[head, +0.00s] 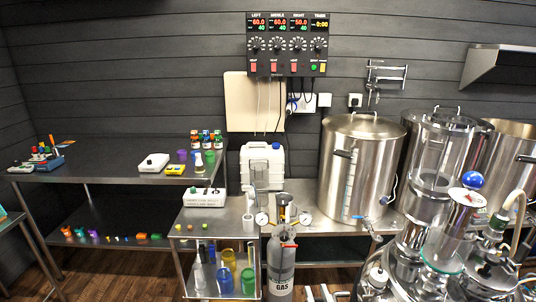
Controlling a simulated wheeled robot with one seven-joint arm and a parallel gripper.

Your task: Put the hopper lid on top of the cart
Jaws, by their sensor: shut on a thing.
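I cannot make out my gripper in the head view, so its hold is not seen. A small steel cart-like stand (184,273) is at the lower middle, with small coloured pieces and a white tube on its top and glassware on its shelf. I cannot tell whether this is the hopper lid. A clear cylinder (437,150) stands behind it.
A gas bottle (281,262) with gauges stands right beside the stand. A large steel pot (352,170) and a white canister (263,166) are on the bench behind. The dark table (110,155) at left holds small devices and bottles. Shiny steel equipment crowds the lower right.

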